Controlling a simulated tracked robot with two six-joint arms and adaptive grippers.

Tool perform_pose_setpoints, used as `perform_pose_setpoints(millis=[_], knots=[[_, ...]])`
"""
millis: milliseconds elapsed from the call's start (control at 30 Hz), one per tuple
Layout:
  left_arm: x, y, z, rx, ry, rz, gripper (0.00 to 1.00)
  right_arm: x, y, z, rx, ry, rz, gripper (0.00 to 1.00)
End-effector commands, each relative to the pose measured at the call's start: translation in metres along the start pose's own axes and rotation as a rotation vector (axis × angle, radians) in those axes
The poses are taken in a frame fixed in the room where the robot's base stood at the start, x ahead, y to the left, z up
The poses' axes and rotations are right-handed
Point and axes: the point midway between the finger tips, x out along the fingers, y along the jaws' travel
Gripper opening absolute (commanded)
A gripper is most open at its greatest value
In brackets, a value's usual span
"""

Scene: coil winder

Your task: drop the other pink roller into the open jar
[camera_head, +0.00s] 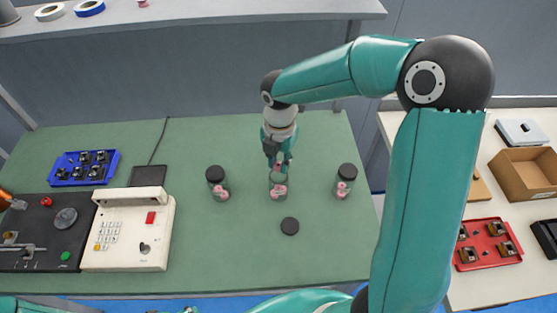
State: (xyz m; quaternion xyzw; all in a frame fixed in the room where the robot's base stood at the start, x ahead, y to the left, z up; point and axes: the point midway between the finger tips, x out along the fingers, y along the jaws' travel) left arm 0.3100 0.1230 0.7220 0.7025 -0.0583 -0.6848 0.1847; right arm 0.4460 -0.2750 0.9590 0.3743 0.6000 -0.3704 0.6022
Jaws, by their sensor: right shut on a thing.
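The open jar (278,193) is clear, stands upright in the middle of the green bench and has pink pieces inside. My right gripper (279,166) points down right over its mouth and is shut on a small pink roller, mostly hidden by the fingers. I cannot tell whether the roller is inside the rim or just above it.
Black-lidded jars with pink rollers stand left (218,184) and right (346,182) of the open jar. A cream keypad machine (130,230) and a blue tray (85,168) are at left. A side table at right holds a red tray (487,243) and cardboard box (525,173).

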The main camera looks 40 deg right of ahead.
Motion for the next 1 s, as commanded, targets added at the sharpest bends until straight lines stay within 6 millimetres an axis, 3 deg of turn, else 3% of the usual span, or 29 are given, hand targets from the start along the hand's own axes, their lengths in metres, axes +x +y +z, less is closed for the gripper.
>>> perform_pose_setpoints(millis=[900, 933, 1000], knots=[[0.015, -0.005, 0.000, 0.000, 0.000, 0.000, 0.74, 0.021, 0.000, 0.000, 0.000, 0.000, -0.001, 0.07], [0.015, -0.005, 0.000, 0.000, 0.000, 0.000, 0.74, 0.022, 0.000, 0.000, 0.000, 0.000, -0.001, 0.27], [0.016, -0.006, 0.000, 0.000, 0.000, 0.000, 0.74, 0.022, 0.000, 0.000, 0.000, 0.000, -0.001, 0.38]])
